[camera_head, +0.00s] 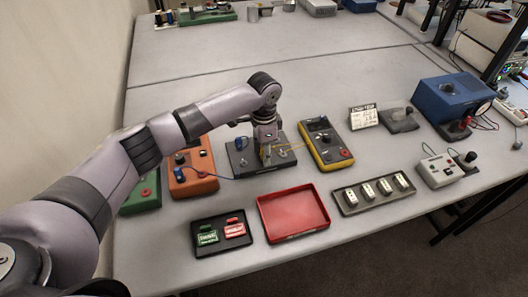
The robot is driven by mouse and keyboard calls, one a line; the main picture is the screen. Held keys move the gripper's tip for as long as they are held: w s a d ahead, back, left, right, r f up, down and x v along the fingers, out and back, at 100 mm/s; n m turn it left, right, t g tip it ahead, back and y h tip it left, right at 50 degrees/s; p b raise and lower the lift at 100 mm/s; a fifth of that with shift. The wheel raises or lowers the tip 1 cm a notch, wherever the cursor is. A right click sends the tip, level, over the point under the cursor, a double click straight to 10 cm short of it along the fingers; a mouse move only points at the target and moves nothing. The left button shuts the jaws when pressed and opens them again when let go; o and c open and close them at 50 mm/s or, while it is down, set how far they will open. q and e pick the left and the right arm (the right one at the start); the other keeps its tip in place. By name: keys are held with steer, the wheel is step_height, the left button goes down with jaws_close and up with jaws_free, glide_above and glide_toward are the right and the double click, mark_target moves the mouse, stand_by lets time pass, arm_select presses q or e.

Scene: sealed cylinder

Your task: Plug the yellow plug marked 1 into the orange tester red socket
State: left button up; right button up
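The orange tester (205,160) stands left of centre, with a dark knob and a blue plug (179,171) on its left side. A small red ring, seemingly its red socket (202,181), shows near its front edge. My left gripper (266,150) points down over a dark grey board (240,167) right of the tester. Yellow parts, perhaps the yellow plug, show at its fingertips, and a thin yellow wire runs right. The mark 1 is too small to read. Whether the fingers are closed on anything is unclear. My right gripper is not in view.
A green tester (142,198) stands left of the orange one, partly behind my arm. A yellow tester (325,143) stands right of the board. In front are a black tray (222,249), an empty red tray (293,235) and a grey tray (345,207). A blue wire crosses between tester and board.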

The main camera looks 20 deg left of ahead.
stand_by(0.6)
arm_select(q)
steer(key=shift+p, duration=0.5)
steer(key=shift+c, duration=0.2)
jaws_close()
steer(key=shift+r, duration=0.15)
stand_by(0.4)
steer(key=shift+r+p, duration=2.85)
steer(key=shift+p, duration=0.2)
